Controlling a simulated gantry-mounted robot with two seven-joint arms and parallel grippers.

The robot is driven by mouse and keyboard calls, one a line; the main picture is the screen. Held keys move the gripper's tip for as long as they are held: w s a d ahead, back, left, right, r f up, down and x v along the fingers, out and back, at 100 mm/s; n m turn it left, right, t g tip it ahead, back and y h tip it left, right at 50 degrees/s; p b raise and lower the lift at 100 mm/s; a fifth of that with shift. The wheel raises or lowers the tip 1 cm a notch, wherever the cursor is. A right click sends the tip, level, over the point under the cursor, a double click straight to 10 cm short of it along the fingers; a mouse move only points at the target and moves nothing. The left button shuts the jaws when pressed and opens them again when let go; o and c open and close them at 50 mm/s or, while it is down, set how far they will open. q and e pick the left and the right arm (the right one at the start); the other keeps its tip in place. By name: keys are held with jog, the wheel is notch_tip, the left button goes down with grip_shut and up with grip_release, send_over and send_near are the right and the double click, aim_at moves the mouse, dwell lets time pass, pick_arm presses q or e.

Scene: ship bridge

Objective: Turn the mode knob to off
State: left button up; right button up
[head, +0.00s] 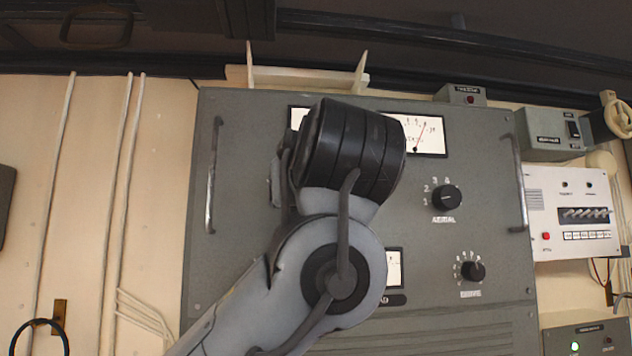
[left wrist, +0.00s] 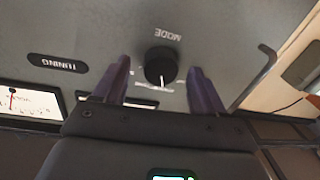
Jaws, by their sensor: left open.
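The mode knob (left wrist: 160,66) is a round black knob on the grey panel, under the label MODE, which appears upside down in the left wrist view. A pale mark shows at its lower edge. My left gripper (left wrist: 159,70) is open, with one dark finger on each side of the knob and visible gaps between. I cannot tell how far the fingertips are from the panel. In the head view my left arm covers the knob and gripper. The grey panel (head: 480,130) fills the middle there. My right gripper is in neither view.
An AERIAL knob (head: 447,197) and another knob (head: 473,271) sit to the right on the panel. Metal handles (head: 212,175) (head: 518,180) stand out at both sides. A white control box (head: 575,215) is at the right. Gauges sit partly behind my arm.

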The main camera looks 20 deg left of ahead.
pick_arm(q)
jog(key=shift+w+a, duration=0.3)
jog(key=shift+w, duration=0.25)
jog(key=shift+c, duration=0.5)
jog(key=c, duration=1)
jog(key=shift+o, duration=0.2)
jog(key=shift+r+n+h+b, duration=0.1)
jog(key=shift+n+h+b, duration=0.2)
jog(key=shift+n+b, duration=2.75)
jog(key=shift+n+p, duration=0.75)
jog(key=shift+n, duration=0.2)
